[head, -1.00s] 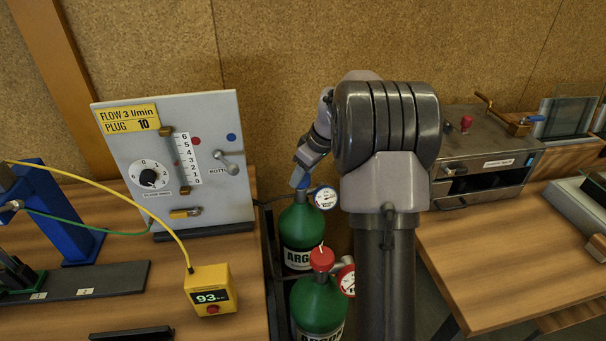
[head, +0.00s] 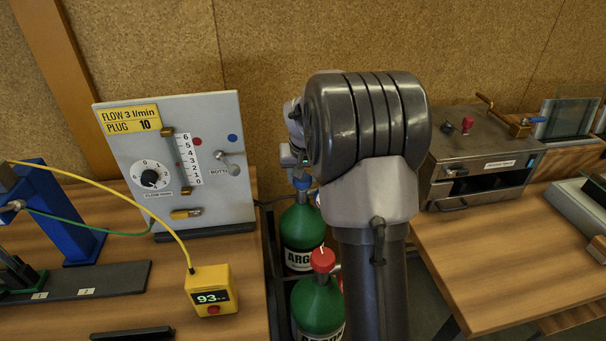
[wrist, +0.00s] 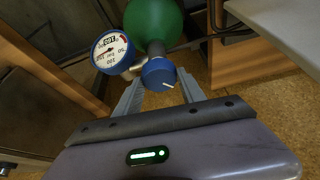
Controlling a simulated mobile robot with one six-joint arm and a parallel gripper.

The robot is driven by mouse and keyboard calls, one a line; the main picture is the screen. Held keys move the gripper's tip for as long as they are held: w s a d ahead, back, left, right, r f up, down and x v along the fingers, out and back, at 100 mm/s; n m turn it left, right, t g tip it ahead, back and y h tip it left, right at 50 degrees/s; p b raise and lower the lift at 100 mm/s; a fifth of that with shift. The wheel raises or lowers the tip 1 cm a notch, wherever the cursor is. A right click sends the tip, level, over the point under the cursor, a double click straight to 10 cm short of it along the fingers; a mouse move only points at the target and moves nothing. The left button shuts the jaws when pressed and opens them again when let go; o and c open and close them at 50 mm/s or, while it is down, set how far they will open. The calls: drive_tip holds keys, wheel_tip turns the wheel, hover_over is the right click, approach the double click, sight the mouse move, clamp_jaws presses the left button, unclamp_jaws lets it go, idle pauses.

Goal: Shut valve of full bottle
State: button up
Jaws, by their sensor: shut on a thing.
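The back green argon bottle (head: 302,228) has a blue valve knob (head: 301,182) on top. In the wrist view the blue knob (wrist: 158,73) with its white mark sits between the fingertips of my gripper (wrist: 160,84), which is shut on it. A blue-rimmed pressure gauge (wrist: 110,50) is beside the knob; I cannot read its needle surely. The front green argon bottle (head: 318,305) has a red valve knob (head: 322,259); its gauge is mostly hidden behind my arm. In the head view my arm hides most of the gripper.
On the left bench stand a grey flow panel (head: 215,120) with a dial and lever, and a yellow meter (head: 211,290) reading 93. The right bench (head: 500,250) carries a metal oven-like box (head: 490,155). The bottles stand in the narrow gap between the benches.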

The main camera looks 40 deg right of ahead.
drive_tip(key=m, duration=0.1)
drive_tip(key=m+g+h, duration=0.1)
drive_tip(key=m, duration=0.1)
drive_tip(key=shift+w+a+f+m+b, duration=0.1)
drive_tip(key=shift+a+m+b, duration=0.05)
drive_tip(key=shift+m+b, duration=0.2)
drive_tip(key=shift+m+g+h+b, duration=0.35)
drive_tip(key=shift+m+g, duration=0.35)
drive_tip(key=shift+m, duration=1.55)
drive_tip(key=o, duration=1.4)
drive_tip(key=p+v, duration=0.6)
drive_tip(key=v, duration=1.1)
drive_tip(key=shift+w+a+r, duration=0.15)
drive_tip(key=shift+a+r, duration=0.05)
drive_tip(key=shift+a, duration=0.05)
